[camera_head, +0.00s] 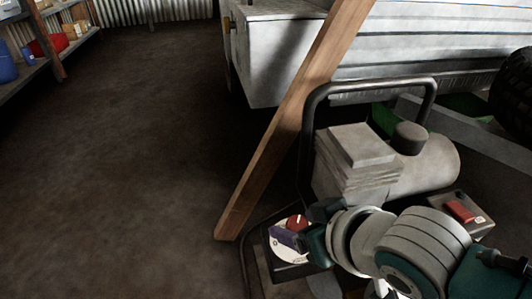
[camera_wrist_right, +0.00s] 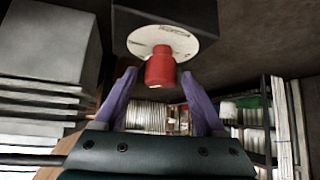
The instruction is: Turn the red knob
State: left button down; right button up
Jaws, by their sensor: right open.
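The red knob (camera_head: 296,221) sits on a round white dial plate (camera_head: 284,254) on a dark panel at the generator's front. In the right wrist view the knob (camera_wrist_right: 160,67) is a short red cylinder standing out from the white dial (camera_wrist_right: 175,40). My right gripper (camera_head: 293,234) is at the dial; its two purple fingers also show in the right wrist view (camera_wrist_right: 159,76). They are open, one on each side of the knob in the picture, with gaps visible. I cannot tell how deep the knob lies between them. My left gripper is not in view.
The generator has a black tube frame (camera_head: 308,110) and a grey finned engine block (camera_head: 350,165). A red switch (camera_head: 461,210) is on a box to the right. A wooden post (camera_head: 270,160) leans close on the left. The floor (camera_head: 110,160) further left is clear.

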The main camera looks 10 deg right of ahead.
jog(key=shift+w+a+f, duration=0.1)
jog(key=shift+w+f, duration=0.05)
grip_shut()
dwell(0.6)
